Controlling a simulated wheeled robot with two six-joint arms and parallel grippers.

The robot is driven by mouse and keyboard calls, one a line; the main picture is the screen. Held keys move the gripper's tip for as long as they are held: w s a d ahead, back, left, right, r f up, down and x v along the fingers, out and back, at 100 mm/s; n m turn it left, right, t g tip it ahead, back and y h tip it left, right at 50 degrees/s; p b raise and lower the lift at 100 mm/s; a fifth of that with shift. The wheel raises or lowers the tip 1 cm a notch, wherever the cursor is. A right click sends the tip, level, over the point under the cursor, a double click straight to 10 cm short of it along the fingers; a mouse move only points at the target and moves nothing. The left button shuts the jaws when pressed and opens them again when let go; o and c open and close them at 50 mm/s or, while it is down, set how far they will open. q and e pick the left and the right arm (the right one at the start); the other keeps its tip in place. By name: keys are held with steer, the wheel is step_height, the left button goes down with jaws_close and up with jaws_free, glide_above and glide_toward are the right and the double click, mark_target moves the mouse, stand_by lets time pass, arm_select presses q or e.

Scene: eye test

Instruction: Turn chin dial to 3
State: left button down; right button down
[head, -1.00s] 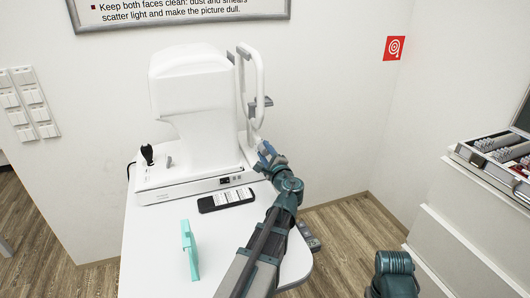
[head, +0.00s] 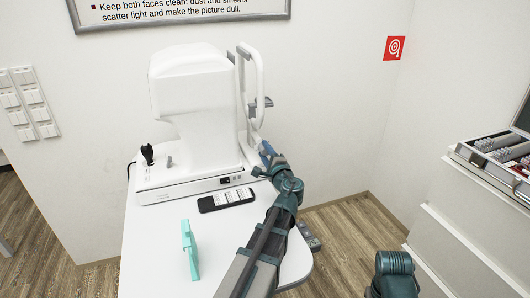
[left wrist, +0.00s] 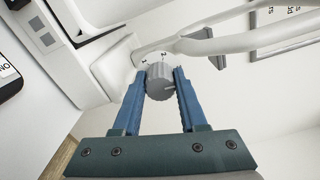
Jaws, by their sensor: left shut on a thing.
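The chin dial (left wrist: 159,80) is a grey ribbed knob on the white chin-rest frame, seen in the left wrist view. In the head view my left gripper (head: 266,151) is at the right side of the white eye-test machine (head: 195,105), below the chin-rest frame (head: 257,82), and hides the dial. My right gripper is out of view.
A black phone-like device (head: 226,200) and a teal object (head: 190,250) are on the white table (head: 155,230). The machine has a black joystick (head: 148,153). A case of lenses (head: 495,145) is on the cabinet at right. Floor shows between table and cabinet.

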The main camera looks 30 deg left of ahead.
arm_select(q)
steer(key=shift+c, duration=2.2)
jaws_free()
steer(key=shift+s+d, duration=0.1)
steer(key=shift+s, duration=0.05)
